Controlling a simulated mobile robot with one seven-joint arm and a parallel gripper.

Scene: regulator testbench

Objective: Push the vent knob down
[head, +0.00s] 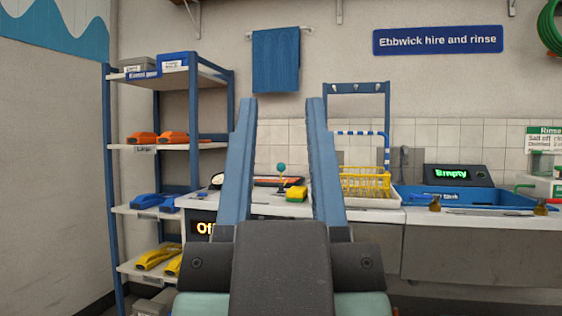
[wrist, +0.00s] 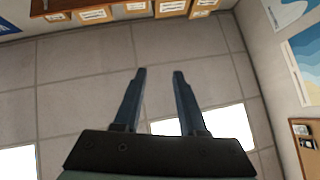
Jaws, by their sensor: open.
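A small teal ball knob (head: 281,167) stands on a thin stem on the white counter in the head view. It looks like the vent knob, but no label on it is readable. Beside it are a yellow block (head: 297,193) and a dark flat device with an orange edge (head: 270,182). My gripper (head: 282,102) is large in the foreground, its two blue fingers apart, upright and empty. The knob appears between the fingers, well behind them, with no contact. The wrist view shows the open fingers (wrist: 159,73) against a tiled surface with bright panels; the knob is not in it.
A blue shelf rack (head: 112,200) with orange, blue and yellow items stands left. Right of the knob are a yellow dish rack (head: 366,182), a blue sink (head: 465,197) and a display reading "Empty" (head: 457,174). A partly hidden "Of…" display (head: 205,228) is on the counter front.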

